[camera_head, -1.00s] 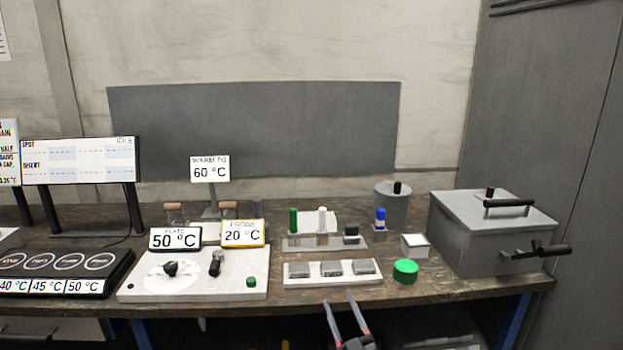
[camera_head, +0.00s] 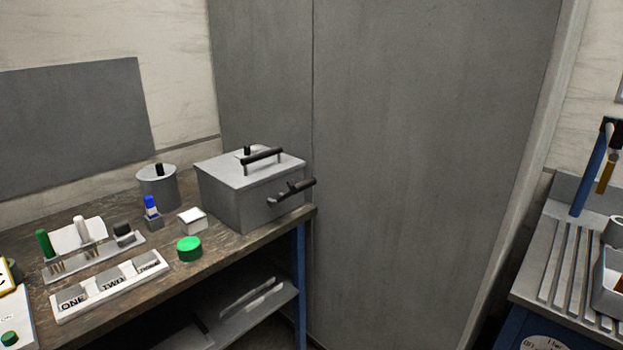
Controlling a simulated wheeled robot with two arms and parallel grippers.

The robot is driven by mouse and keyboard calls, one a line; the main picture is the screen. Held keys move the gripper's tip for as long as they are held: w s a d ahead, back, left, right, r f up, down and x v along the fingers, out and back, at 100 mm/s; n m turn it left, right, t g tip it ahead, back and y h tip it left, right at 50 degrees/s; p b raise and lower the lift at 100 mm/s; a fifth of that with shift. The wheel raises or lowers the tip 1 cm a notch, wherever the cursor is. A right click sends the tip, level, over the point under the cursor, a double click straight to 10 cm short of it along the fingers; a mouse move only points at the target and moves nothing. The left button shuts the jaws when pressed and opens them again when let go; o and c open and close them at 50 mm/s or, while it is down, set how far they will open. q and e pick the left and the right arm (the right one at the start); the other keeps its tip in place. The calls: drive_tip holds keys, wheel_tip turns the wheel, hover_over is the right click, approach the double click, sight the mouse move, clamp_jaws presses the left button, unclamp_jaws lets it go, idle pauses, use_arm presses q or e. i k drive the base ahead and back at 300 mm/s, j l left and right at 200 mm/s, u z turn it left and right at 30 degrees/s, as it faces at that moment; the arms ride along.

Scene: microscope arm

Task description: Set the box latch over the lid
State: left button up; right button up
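The grey metal box (camera_head: 240,205) stands at the right end of the wooden bench. Its lid (camera_head: 228,174) lies flat on top and looks closed, with a black bar handle (camera_head: 262,156) and a small black knob. The latch (camera_head: 291,191) is a dark lever with a black grip on the box's right-facing front side. It sticks out below the lid's edge and is not over the lid. Neither of my grippers is in view.
A green round button (camera_head: 189,248), a small white-topped block (camera_head: 192,220) and a grey cylinder (camera_head: 158,186) stand left of the box. A labelled white tray (camera_head: 110,287) lies near the front edge. A second bench (camera_head: 560,245) is at the far right.

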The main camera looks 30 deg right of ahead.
sight(295, 188)
drive_tip(key=z, duration=0.95)
drive_tip(key=i+l+z, duration=0.15)
drive_tip(key=i, duration=0.25)
drive_tip(key=i+l+z, duration=0.2)
drive_tip(key=i, duration=0.2)
